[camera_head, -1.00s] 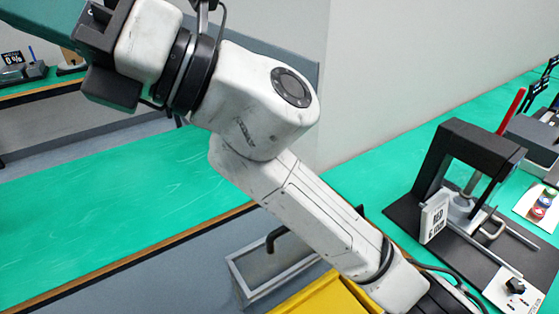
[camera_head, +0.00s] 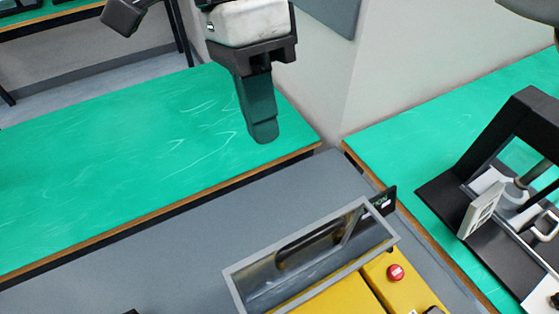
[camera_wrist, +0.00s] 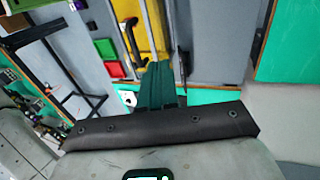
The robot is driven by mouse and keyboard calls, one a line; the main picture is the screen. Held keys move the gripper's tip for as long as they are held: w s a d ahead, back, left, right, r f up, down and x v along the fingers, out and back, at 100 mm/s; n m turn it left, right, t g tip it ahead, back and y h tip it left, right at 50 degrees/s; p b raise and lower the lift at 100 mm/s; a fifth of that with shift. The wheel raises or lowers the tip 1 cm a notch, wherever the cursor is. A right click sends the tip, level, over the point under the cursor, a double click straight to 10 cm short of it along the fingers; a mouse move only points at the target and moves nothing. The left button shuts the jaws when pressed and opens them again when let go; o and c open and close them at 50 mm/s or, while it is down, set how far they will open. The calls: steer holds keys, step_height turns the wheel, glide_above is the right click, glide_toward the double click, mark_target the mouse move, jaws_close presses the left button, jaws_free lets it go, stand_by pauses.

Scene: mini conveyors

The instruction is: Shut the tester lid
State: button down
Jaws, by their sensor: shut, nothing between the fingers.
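The tester is a yellow box (camera_head: 392,291) at the bottom of the head view. Its lid, a clear pane in a grey frame (camera_head: 380,218), stands raised and tilted at the far side of the box. A dark bar, probably the handle, shows through the pane. My gripper (camera_head: 262,136) is shut and empty, pointing down above and beyond the lid, apart from it in the picture. In the wrist view my gripper's dark fingers (camera_wrist: 158,72) are together. A yellow surface (camera_wrist: 140,28) with a dark curved bar lies past them.
A green bench at right bears a black frame device (camera_head: 530,110). A red button (camera_head: 396,272) sits on the tester, with a small black display (camera_head: 382,201) behind it.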

steer(key=s+d+f+p, duration=0.1)
steer(key=s+d+f, duration=0.1)
steer(key=f, duration=0.3)
steer(key=s+d+f+p, duration=0.1)
steer(key=s+f, duration=0.3)
steer(key=shift+d+f, duration=0.35)
steer(key=shift+d, duration=0.05)
